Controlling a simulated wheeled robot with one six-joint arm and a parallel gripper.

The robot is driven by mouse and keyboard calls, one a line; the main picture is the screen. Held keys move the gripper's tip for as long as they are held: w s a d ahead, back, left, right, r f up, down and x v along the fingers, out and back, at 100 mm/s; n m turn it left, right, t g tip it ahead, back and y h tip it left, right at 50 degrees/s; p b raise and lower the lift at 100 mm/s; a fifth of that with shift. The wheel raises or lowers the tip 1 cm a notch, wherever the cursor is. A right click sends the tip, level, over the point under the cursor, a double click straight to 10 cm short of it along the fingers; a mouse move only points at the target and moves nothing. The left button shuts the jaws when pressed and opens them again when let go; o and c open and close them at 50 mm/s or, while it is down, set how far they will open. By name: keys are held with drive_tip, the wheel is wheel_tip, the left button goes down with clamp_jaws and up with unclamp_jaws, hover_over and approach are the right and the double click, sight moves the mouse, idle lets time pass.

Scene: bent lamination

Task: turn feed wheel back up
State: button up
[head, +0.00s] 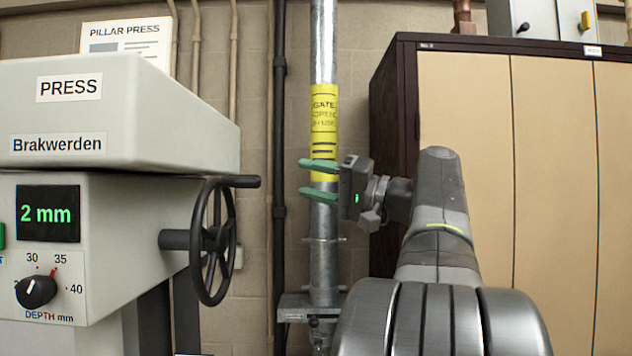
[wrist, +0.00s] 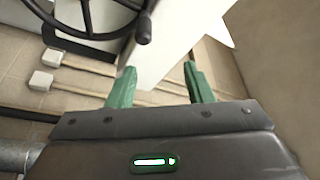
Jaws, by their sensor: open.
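The feed wheel (head: 232,240) is a black spoked handwheel on the right side of the grey press. Its crank handle (head: 241,182) is at the top of the rim and points right. The wheel's rim also shows at the top left of the wrist view (wrist: 85,18), with the round handle end (wrist: 143,25) beyond my fingers. My gripper (head: 303,178) has green fingers pointing left, spread apart with nothing between them. It is to the right of the handle at about its height, with a clear gap. The press display (head: 46,214) reads 2 mm.
A galvanised post (head: 323,50) with a yellow label and a dark pipe (head: 280,120) stand behind my gripper. A tan cabinet (head: 460,95) is at the right. The depth dial (head: 36,291) has a red mark near 35. Open space lies between wheel and gripper.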

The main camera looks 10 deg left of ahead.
drive_tip(key=shift+d, duration=0.1)
drive_tip(key=b+v, duration=0.2)
drive_tip(key=v, duration=1.1)
drive_tip(key=shift+d, duration=0.35)
drive_tip(key=shift+s, duration=0.1)
